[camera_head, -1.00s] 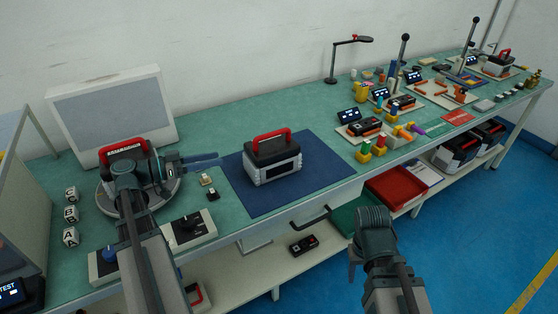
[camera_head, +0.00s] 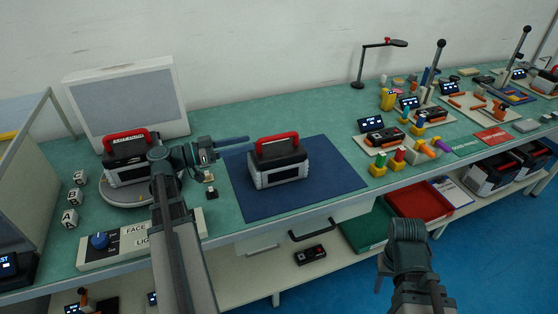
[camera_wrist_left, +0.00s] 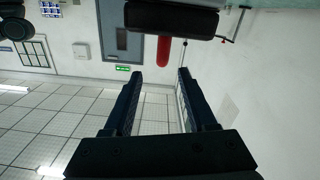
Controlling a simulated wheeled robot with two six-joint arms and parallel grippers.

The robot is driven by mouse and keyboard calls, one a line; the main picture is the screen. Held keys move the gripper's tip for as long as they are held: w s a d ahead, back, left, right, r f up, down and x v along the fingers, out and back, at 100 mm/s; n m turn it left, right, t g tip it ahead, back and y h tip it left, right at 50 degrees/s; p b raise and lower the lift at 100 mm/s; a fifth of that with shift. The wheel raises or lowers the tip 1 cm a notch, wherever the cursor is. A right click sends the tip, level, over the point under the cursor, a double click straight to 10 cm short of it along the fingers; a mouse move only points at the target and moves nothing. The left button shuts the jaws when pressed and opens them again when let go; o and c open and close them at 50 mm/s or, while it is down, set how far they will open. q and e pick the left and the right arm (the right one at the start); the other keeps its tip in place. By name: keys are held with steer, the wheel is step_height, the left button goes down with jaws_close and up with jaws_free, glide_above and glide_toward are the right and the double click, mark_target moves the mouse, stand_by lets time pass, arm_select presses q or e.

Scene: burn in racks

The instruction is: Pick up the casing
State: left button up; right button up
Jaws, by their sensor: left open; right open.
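A grey and black casing (camera_head: 278,165) with a red handle stands upright on the blue mat (camera_head: 335,182). A similar casing (camera_head: 132,160) with a red handle sits on a round grey turntable (camera_head: 125,198) at the left. My left gripper (camera_head: 246,141) points right, its tips just left of the red handle of the mat casing and apparently apart from it. In the left wrist view its fingers (camera_wrist_left: 160,72) are spread with nothing between them. A dark body (camera_wrist_left: 170,18) with a red handle shows beyond them at the top. My right gripper (camera_head: 382,272) hangs low in front of the bench, empty.
A control box (camera_head: 143,240) with a blue knob and lettered cubes (camera_head: 74,197) lie at the left. A grey panel (camera_head: 130,95) stands behind. Fixtures with small coloured parts (camera_head: 382,138) fill the right. A red tray (camera_head: 418,202) is on the shelf below.

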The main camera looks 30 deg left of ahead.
mark_target(259, 140)
arm_select(q)
steer(key=x, duration=0.5)
steer(key=shift+w+d, duration=0.2)
steer(key=shift+w, duration=0.05)
steer(key=shift+f+b+x, duration=0.15)
steer(key=shift+x, duration=1.15)
steer(key=shift+f+b+x, duration=0.1)
steer(key=shift+b+x, duration=0.05)
steer(key=shift+x, duration=1.15)
steer(key=shift+a, duration=0.1)
jaws_close()
